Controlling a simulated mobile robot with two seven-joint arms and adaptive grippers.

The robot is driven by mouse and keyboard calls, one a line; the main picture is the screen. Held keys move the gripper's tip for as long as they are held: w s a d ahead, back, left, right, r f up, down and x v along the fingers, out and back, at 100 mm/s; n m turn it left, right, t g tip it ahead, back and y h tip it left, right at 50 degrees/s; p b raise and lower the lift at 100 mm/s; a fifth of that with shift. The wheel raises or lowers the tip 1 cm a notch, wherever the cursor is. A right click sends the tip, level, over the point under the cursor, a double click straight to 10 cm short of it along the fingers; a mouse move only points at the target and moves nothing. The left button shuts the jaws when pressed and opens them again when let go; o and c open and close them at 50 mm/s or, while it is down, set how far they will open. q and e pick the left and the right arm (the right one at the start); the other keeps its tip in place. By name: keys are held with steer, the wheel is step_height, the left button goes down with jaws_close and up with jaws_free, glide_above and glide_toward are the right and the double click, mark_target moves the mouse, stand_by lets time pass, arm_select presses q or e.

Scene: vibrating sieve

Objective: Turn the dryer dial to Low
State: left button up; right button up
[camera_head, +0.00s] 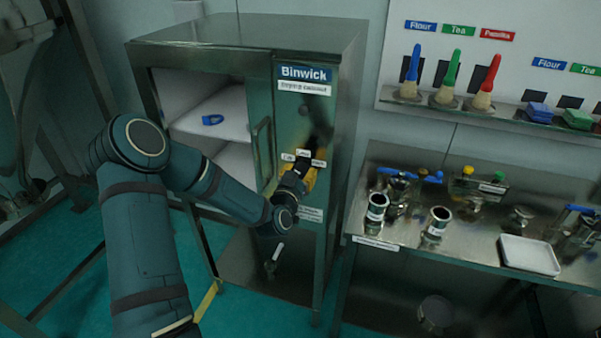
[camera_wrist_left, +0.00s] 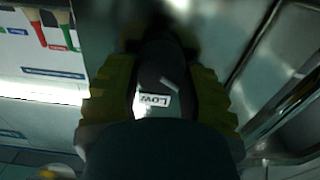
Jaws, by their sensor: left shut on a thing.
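The dryer is a metal cabinet (camera_head: 235,32) with a Binwick sign, and its control panel is on the right of its front. My left gripper (camera_head: 304,174) is at this panel, with its yellow fingers shut on the dark dial. In the left wrist view, the dial (camera_wrist_left: 160,65) sits between the fingers of my left gripper (camera_wrist_left: 160,92). A short pale mark (camera_wrist_left: 169,82) on the dial lies close to the LOW label (camera_wrist_left: 153,100). I cannot tell whether it points exactly at the label. In the head view the gripper mostly hides the dial. My right gripper is not in view.
A vertical handle (camera_head: 263,150) stands left of the panel. A metal table (camera_head: 400,158) with metal cups and a white tray (camera_head: 529,254) is at the right.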

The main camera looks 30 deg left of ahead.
arm_select(q)
steer(key=shift+m+b, duration=0.4)
steer(key=shift+b, duration=0.45)
steer(key=m+b, duration=0.2)
steer(key=b, duration=0.1)
steer(key=m+b, duration=0.2)
steer(key=b, duration=0.1)
steer(key=shift+w+d+f, duration=0.1)
steer(key=shift+d+f, duration=0.05)
steer(key=m+b, duration=0.3)
steer(key=b, duration=0.1)
steer(key=shift+m, duration=0.3)
steer(key=shift+m+b, duration=0.55)
steer(key=shift+m, duration=0.15)
steer(key=shift+m+b, duration=0.35)
steer(key=shift+m, duration=0.45)
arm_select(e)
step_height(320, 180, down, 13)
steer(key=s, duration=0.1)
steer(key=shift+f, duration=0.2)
arm_select(q)
steer(key=shift+r, duration=0.2)
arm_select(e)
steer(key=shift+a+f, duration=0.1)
arm_select(q)
steer(key=o, duration=1.2)
steer(key=shift+f+m, duration=0.1)
steer(key=shift+m, duration=0.2)
steer(key=shift+o, duration=0.2)
